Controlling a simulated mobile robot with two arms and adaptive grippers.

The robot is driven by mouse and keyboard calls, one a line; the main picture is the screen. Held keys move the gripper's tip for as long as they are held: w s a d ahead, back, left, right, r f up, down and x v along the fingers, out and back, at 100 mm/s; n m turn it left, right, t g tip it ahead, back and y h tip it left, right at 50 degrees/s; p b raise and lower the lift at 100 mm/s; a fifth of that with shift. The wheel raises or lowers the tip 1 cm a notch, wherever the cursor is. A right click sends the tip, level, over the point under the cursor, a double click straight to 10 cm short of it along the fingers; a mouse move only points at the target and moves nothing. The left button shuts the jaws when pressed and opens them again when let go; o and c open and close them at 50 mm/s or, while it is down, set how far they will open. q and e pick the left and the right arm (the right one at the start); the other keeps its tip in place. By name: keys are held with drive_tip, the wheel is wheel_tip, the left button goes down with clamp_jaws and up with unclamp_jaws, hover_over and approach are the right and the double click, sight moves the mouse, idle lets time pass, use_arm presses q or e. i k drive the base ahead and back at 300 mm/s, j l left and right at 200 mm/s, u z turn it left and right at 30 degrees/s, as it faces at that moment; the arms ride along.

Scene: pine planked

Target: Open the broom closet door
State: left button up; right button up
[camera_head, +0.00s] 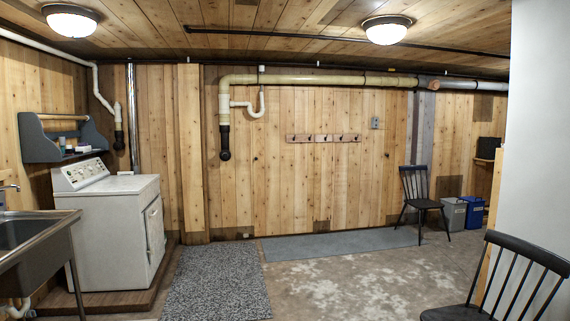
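I cannot pick out a broom closet door for certain in the head view. The far pine plank wall (285,160) runs across the room, and no clear door outline or handle shows on it. Neither of my grippers is in view.
A washing machine (105,225) stands at left on a low platform beside a metal sink (25,240). A speckled rug (217,285) and grey mat (340,242) lie flat. Black chairs stand at far right (422,204) and near right (510,280). The middle floor is clear.

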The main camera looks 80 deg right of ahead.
sight(361, 155)
drive_tip(key=z, duration=3.3)
